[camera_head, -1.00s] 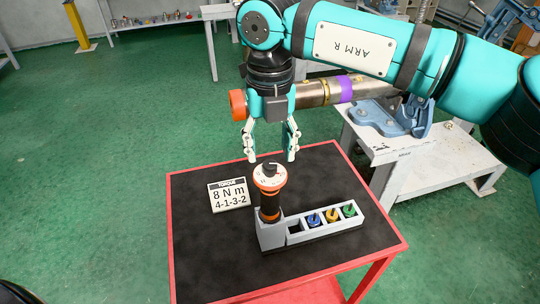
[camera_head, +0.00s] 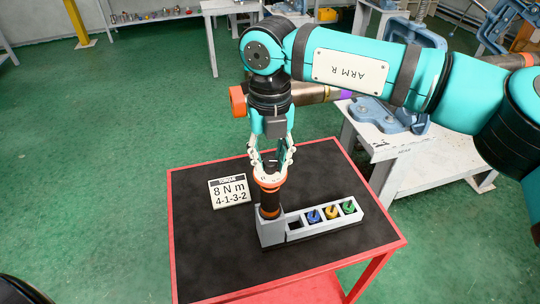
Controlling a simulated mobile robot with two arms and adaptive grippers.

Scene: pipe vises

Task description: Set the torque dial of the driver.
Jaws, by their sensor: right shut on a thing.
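The driver (camera_head: 270,197) stands upright in a grey holder (camera_head: 270,232) on the black table top. It has a black body with orange bands and a white dial (camera_head: 269,180) with marks on its top. My right gripper (camera_head: 270,165) points down over the driver, its pale fingers shut on the dial's black knob; the fingers partly hide it. A sign (camera_head: 229,191) reading "8 N m" and "4-1-3-2" stands to the left of the driver. My left gripper is not in view.
A grey rack (camera_head: 322,228) beside the holder has an empty slot and blue (camera_head: 314,216), yellow (camera_head: 331,212) and green (camera_head: 348,207) pieces. The red-edged table (camera_head: 210,270) is otherwise clear. A white bench (camera_head: 390,150) with a blue vise (camera_head: 378,114) stands behind right.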

